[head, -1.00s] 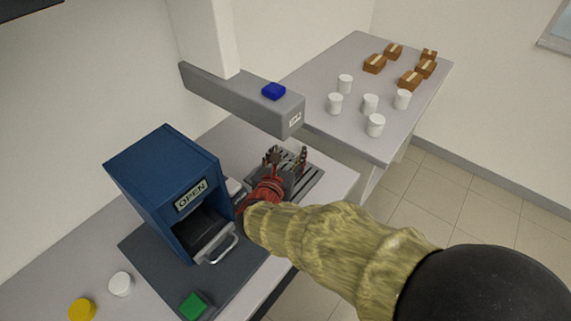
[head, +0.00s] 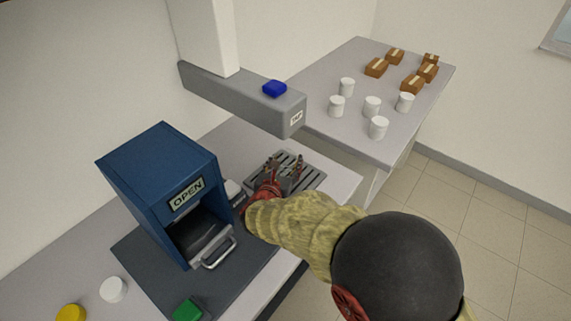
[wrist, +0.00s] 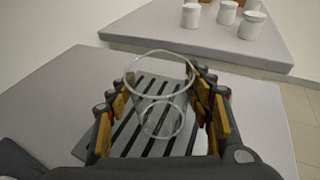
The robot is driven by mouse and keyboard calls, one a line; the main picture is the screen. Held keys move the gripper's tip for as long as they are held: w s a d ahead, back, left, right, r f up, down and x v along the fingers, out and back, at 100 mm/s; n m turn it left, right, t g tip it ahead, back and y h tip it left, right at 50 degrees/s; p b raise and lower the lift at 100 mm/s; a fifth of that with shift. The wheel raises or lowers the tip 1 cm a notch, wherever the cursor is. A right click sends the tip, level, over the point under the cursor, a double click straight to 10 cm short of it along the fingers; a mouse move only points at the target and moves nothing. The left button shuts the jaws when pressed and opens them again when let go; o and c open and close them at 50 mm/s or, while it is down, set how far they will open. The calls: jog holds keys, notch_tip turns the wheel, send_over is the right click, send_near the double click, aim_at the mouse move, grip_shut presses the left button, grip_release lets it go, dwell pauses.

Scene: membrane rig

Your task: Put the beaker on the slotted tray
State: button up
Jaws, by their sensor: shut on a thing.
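A clear glass beaker (wrist: 160,92) is between the fingers of my gripper (wrist: 160,105) in the wrist view, upright with its round rim toward the camera. My gripper is shut on it. The grey slotted tray (wrist: 125,145) shows through and around the beaker, under it. I cannot tell whether the beaker's base touches the tray. In the head view my gripper (head: 284,171) is over the slotted tray (head: 313,177), below the grey tap arm. The beaker is hard to make out there.
A grey tap arm (head: 240,97) with a blue block (head: 275,88) overhangs behind the tray. A blue box marked OPEN (head: 160,190) stands close to the left. Several white jars (head: 372,106) and brown boxes (head: 412,84) are on the far table.

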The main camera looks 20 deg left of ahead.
jog(key=o, duration=0.8)
jog(key=shift+f, duration=0.15)
jog(key=o, duration=0.5)
jog(key=shift+s+r, duration=0.15)
jog(key=shift+r, duration=0.2)
jog(key=p+v, duration=0.2)
jog(key=v, duration=0.9)
jog(key=shift+s+d+p, duration=0.15)
jog(key=shift+s+p, duration=0.2)
jog(key=shift+p, duration=0.05)
